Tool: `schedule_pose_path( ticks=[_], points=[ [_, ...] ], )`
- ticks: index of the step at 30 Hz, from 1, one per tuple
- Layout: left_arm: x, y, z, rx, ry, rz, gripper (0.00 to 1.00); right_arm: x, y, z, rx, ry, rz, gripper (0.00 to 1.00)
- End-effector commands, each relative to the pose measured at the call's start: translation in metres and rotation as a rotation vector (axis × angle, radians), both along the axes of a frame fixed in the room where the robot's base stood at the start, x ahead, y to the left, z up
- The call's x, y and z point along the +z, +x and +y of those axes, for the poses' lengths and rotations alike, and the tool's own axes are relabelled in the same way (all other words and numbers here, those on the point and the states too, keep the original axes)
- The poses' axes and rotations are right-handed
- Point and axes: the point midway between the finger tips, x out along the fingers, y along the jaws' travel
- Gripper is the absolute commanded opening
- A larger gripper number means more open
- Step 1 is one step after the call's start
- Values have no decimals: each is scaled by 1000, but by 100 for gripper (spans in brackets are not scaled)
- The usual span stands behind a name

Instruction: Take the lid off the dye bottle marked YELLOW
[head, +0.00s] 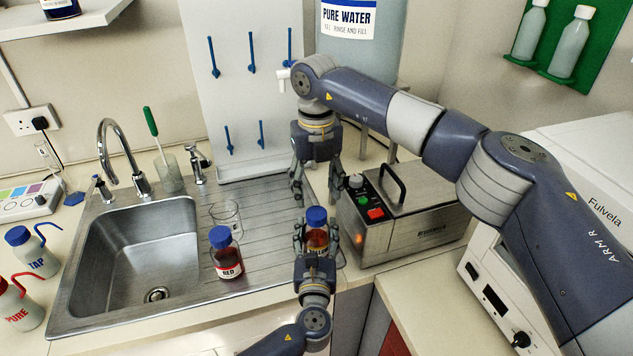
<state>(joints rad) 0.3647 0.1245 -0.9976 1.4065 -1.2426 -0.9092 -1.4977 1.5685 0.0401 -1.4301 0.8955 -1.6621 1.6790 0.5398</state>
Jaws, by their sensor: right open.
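The lid is on the bottle. My right gripper (316,192) points down just above the lid, open and empty, with its fingers spread to either side and apart from the lid.
A RED dye bottle (227,255) with a blue lid and a glass beaker (226,218) stand to the left on the draining board (265,215). A steel bath (415,222) with a handle is close on the right. The sink (140,255) is further left.

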Motion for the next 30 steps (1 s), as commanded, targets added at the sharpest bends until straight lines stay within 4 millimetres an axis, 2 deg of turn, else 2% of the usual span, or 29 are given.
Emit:
schedule_pose_path(
  ticks=[6,12,16,24,30],
  points=[
    [2,0,0,0,-1,-3,0,-36,-1,0,2,0,3,54],
    [2,0,0,0,-1,-3,0,-60,0,0,2,1,3,54],
    [2,0,0,0,-1,-3,0,-67,0,0,3,-1,2,54],
    [2,0,0,0,-1,-3,0,-68,0,0,3,0,1,54],
    [2,0,0,0,-1,-3,0,-68,0,0,3,0,1,9]
  ],
)
